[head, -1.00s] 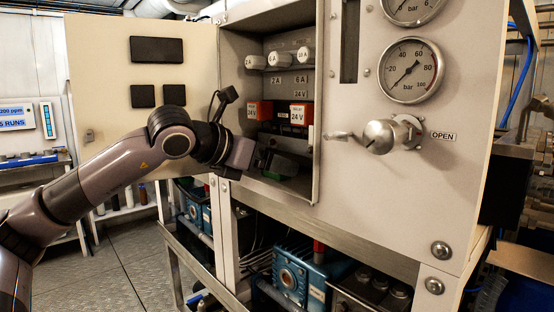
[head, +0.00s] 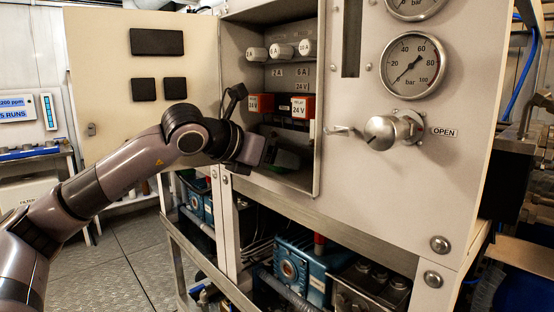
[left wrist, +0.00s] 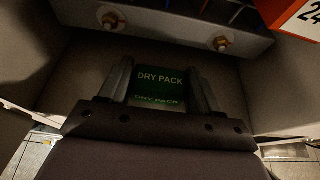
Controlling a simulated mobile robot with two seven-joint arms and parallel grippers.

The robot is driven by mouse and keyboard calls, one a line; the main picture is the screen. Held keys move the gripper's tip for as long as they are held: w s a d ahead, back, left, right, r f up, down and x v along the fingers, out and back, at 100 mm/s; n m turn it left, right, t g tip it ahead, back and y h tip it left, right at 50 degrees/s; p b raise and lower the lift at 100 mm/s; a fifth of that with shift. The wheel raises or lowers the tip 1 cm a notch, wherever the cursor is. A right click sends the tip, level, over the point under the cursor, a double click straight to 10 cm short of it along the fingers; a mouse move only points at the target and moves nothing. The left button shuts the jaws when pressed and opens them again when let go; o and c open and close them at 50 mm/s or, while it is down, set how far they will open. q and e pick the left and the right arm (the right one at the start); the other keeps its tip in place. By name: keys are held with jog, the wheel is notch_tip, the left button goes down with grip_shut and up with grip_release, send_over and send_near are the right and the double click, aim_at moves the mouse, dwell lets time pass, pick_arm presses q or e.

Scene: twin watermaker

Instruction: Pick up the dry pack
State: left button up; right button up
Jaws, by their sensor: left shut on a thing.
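The dry pack (left wrist: 161,82) is a dark green block with "DRY PACK" printed on its top and front. In the left wrist view it sits between the two fingers of my left gripper (left wrist: 160,90), which is shut on it. In the head view the dry pack (head: 285,159) shows only as a dim green patch low in the open cabinet (head: 317,150), partly hidden by my left gripper (head: 265,153). I cannot tell whether the pack touches the cabinet floor. My right gripper is not in view.
Orange 24 V relays (head: 302,106) sit just above the gripper, below a row of fuse knobs (head: 281,50). The cabinet door (head: 140,65) stands open at the left. A valve handle (head: 345,131) juts out right of the opening.

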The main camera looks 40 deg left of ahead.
pick_arm(q)
notch_tip(320, 180, up, 12)
jog(key=p, duration=0.5)
jog(key=shift+s+r+p, duration=0.1)
jog(key=shift+s+p, duration=0.05)
jog(key=shift+p, duration=0.2)
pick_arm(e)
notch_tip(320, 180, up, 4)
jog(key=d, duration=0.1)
pick_arm(q)
jog(key=s+a+b, duration=0.1)
jog(key=s+b, duration=0.9)
jog(key=s, duration=0.9)
jog(key=shift+s+a+f, duration=0.35)
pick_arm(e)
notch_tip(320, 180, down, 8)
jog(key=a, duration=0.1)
